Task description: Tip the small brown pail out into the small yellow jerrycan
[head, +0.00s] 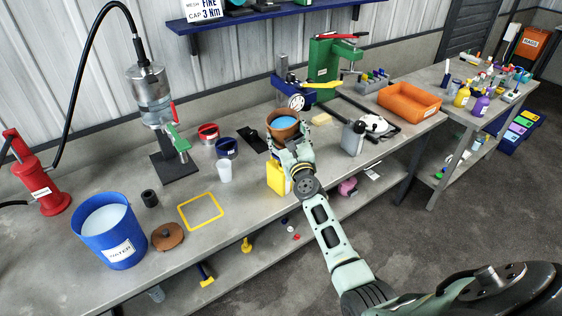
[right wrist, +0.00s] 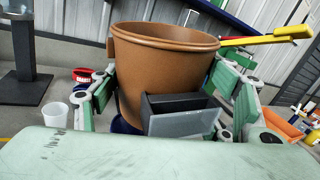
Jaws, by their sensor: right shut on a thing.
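The small brown pail (head: 284,124) is upright with pale blue contents showing at its mouth. My right gripper (head: 292,152) is shut on it and holds it above the bench; the pail also fills the middle of the right wrist view (right wrist: 160,70), between the green and grey fingers. The small yellow jerrycan (head: 276,178) stands on the bench just below and left of the gripper, partly hidden by it, and its opening is not visible. The jerrycan cannot be made out in the right wrist view. My left gripper is not in view.
The grey bench also holds a blue water bucket (head: 108,231), a brown lid (head: 167,236), a yellow square frame (head: 201,211), a white cup (head: 224,171) and a disperser stand (head: 175,166). An orange tray (head: 409,100) and a silver can (head: 353,138) lie to the right.

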